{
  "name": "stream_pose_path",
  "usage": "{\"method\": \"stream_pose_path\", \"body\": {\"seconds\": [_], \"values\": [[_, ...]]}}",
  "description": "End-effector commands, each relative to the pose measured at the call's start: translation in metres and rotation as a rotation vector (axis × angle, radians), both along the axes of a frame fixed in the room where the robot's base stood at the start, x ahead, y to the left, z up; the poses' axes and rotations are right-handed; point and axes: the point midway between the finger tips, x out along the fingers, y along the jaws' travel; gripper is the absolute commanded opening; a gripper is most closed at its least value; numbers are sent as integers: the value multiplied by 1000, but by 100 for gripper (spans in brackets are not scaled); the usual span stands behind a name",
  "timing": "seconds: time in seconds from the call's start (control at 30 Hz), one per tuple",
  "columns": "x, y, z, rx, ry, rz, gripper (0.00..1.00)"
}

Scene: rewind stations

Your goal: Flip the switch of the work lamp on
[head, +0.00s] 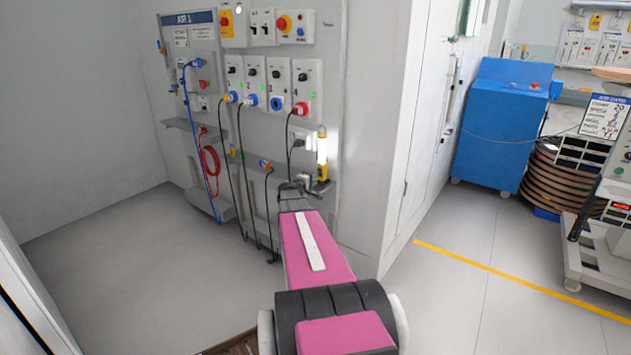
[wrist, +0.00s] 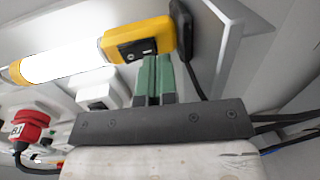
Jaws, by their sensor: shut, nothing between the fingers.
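The work lamp (head: 322,158) is mounted upright on the grey panel wall, with a yellow body and a bright white, glowing tube. In the wrist view its glowing tube (wrist: 65,62) runs to the left of the yellow body (wrist: 137,38). A black switch plate (wrist: 136,50) is set in that body; the exact rocker position is too small to tell. My gripper (wrist: 155,62) has its green fingers shut together and empty, with the tips right beside the switch plate. I cannot tell whether they touch it. In the head view my gripper (head: 296,187) is just left of the lamp's lower end.
Sockets with blue and red plugs (head: 300,108) and hanging black cables (head: 268,205) are left of the lamp. A white socket (wrist: 97,90) is close to the fingers. A black cord (wrist: 190,60) hangs by the lamp's end. The floor (head: 120,265) at left is clear.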

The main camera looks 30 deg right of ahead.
Motion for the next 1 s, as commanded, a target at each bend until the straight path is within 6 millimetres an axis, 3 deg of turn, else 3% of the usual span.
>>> {"method": "stream_pose_path", "body": {"seconds": [0.3, 0.5, 0.7, 1.0], "values": [[-21, 61, -6, 0, 1, 2, 0], [-33, 91, -11, 0, 0, 2, 0], [-38, 105, -13, 0, 0, 0, 0], [-39, 107, -13, 0, 0, 0, 0]]}}
